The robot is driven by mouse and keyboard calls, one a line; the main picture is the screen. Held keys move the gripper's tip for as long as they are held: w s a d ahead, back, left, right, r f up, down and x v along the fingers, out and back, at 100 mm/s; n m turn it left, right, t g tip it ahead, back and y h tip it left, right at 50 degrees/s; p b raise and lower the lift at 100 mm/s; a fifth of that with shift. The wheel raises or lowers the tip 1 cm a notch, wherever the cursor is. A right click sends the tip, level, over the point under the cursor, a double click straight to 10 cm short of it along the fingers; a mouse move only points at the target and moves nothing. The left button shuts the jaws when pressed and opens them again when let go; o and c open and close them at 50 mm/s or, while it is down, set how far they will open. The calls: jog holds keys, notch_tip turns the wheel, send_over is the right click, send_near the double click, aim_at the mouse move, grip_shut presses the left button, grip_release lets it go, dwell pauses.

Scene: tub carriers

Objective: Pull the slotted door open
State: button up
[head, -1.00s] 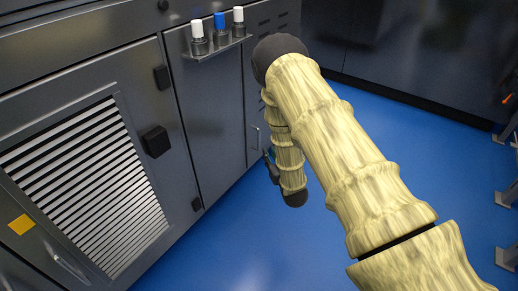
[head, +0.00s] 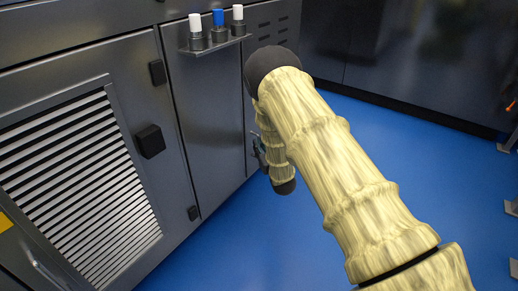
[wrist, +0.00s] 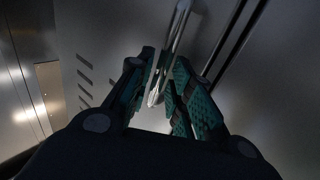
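The slotted door (head: 263,75) is a dark grey cabinet door with short slots near its top. In the wrist view its face (wrist: 105,50) shows slanted slots at the left. Its bar handle (wrist: 176,35) is a thin bright metal bar, running down between my fingers. My gripper (wrist: 160,98) is open, with a teal-padded finger on each side of the handle and a visible gap. In the head view my gripper (head: 259,152) is at the door, partly hidden by my arm, and the handle is not clear there.
A louvred panel door (head: 85,190) with a black knob (head: 150,141) is at the left. A small shelf (head: 216,45) holds two white-capped bottles and one blue-capped bottle. The blue floor (head: 235,245) is clear in front. Dark cabinets (head: 410,60) stand at the back right.

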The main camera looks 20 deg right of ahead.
jog(key=shift+w+a, duration=0.1)
jog(key=shift+w, duration=0.75)
grip_shut()
